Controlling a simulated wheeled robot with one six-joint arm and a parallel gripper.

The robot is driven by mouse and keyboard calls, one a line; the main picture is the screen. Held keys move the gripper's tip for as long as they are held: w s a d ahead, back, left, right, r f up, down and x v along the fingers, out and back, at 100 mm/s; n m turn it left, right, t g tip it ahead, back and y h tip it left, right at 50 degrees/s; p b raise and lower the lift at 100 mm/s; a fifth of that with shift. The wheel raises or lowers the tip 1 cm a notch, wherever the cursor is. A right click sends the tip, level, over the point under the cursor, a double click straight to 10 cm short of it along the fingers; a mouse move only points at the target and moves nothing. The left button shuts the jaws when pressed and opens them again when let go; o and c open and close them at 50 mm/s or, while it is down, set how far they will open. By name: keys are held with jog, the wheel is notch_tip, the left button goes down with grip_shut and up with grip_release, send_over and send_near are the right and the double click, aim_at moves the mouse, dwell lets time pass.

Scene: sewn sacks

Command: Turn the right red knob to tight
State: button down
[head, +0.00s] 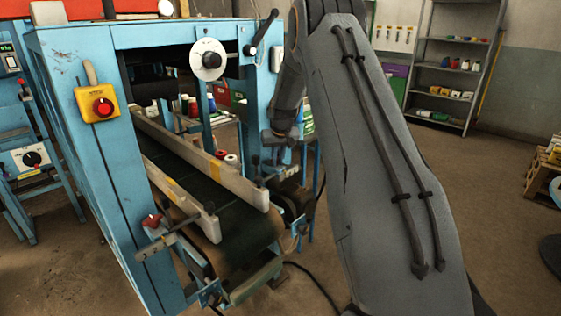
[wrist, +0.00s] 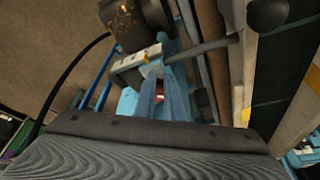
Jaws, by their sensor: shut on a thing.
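The right red knob is mostly hidden. In the wrist view only a small patch of red, likely the red knob (wrist: 159,112), shows low between the fingers. My gripper (wrist: 163,88) is shut on it, beside the conveyor's side rail. In the head view my gripper (head: 278,138) is at the far right side of the blue machine, small and partly behind my arm, and the knob cannot be made out there. Another red knob (head: 152,220) sits on the near left side of the conveyor, apart from my gripper. The knob's turn angle cannot be read.
The blue machine frame (head: 95,165) and green conveyor belt (head: 238,226) fill the left. A rod with a black ball end (wrist: 268,13) passes close to my gripper in the wrist view. A dark cable (head: 318,287) lies on the floor.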

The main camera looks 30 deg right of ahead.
jog(key=m+h+b, duration=0.1)
jog(key=m+b, duration=0.1)
jog(key=w+a+m+g+b, duration=0.1)
jog(key=m+b, duration=0.2)
jog(key=w+a+m+h+b, duration=0.1)
jog(key=m+b, duration=0.2)
jog(key=shift+w+r+h, duration=0.1)
jog(key=shift+r+h, duration=0.15)
jog(key=shift+h, duration=0.05)
jog(key=shift+d+m+g, duration=0.2)
jog(key=shift+m+g, duration=0.1)
jog(key=c, duration=2.2)
grip_release()
jog(key=o, duration=0.6)
jog(key=shift+d, duration=0.25)
jog(key=shift+c, duration=0.2)
jog(key=a+b+v, duration=0.1)
jog(key=v, duration=0.7)
jog(key=shift+f+b, duration=0.2)
jog(key=shift+b, duration=0.1)
jog(key=shift+d, duration=0.1)
